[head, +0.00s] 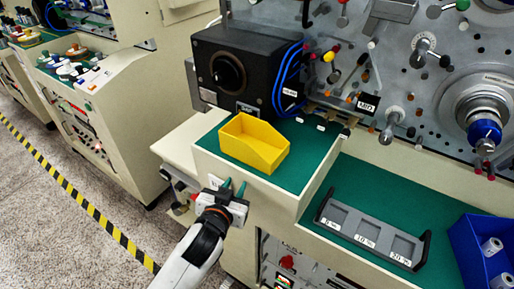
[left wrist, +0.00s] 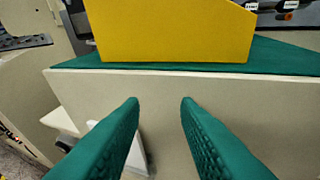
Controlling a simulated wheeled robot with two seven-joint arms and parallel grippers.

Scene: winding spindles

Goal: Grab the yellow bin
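The yellow bin (head: 254,144) stands upright and empty on the raised green-topped shelf (head: 305,150) of the machine, close to its front edge. In the left wrist view the yellow bin (left wrist: 170,32) fills the top, beyond the shelf edge. My left gripper (head: 233,185) is just in front of the shelf's front face, below and in front of the bin, not touching it. Its two green fingers (left wrist: 160,102) are apart with nothing between them. My right gripper does not show in either view.
A grey tray with labelled slots (head: 372,232) lies on the lower green surface at right, beside a blue bin (head: 470,250) holding spools. The machine panel with levers and spindles rises behind.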

